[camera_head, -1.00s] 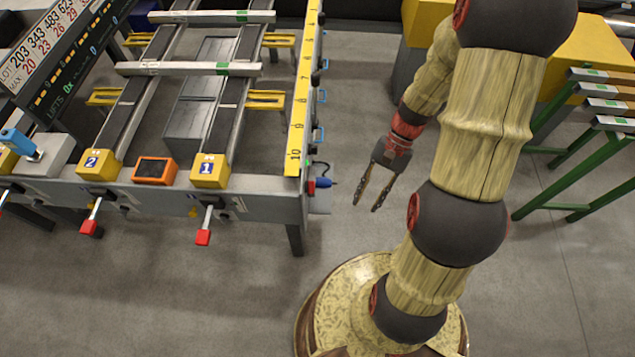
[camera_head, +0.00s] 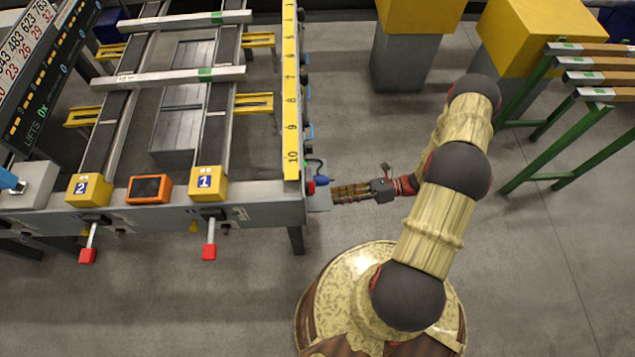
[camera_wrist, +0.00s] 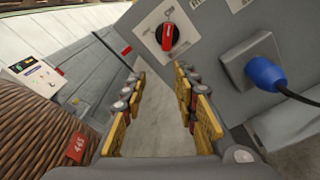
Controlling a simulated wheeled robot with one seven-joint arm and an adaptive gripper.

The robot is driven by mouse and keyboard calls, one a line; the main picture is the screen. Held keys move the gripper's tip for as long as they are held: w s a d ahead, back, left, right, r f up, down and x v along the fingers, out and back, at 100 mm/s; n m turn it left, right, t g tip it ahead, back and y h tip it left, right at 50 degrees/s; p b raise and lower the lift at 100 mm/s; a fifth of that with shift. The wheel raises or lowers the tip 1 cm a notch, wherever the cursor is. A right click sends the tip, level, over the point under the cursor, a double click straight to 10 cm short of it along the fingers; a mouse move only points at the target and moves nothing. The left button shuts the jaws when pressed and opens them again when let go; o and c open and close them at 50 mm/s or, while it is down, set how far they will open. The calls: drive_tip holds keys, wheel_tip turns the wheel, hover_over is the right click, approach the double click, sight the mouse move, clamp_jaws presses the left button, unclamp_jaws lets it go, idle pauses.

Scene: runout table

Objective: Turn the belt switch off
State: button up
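The belt switch is a red rotary knob (camera_wrist: 168,36) on a black disc with a pale plate, on the grey end panel of the runout table, at upper middle in the wrist view. In the head view a small red part (camera_head: 311,187) shows at the table's right end. My gripper (camera_head: 334,194) points left at that end, a short way from it. In the wrist view its yellow-padded fingers (camera_wrist: 160,112) stand apart with nothing between them. The knob lies beyond the fingertips, not touched.
A blue plug with a black cable (camera_wrist: 265,72) sits in a grey socket right of the knob. The runout table (camera_head: 262,200) has red-ended levers (camera_head: 209,252) along its front. A green rack (camera_head: 545,110) stands at right.

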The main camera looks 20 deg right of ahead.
sight(310, 188)
drive_tip(key=w+a+r+m+t+b, duration=0.1)
drive_tip(key=w+a+r+m, duration=0.1)
drive_tip(key=w+a, duration=0.3)
drive_tip(key=shift+w+a+r+t, duration=0.2)
drive_tip(key=shift+a+t, duration=0.2)
drive_tip(key=shift+a, duration=0.15)
drive_tip(key=c, duration=0.4)
drive_tip(key=c, duration=0.3)
drive_tip(key=shift+f, duration=0.1)
clamp_jaws()
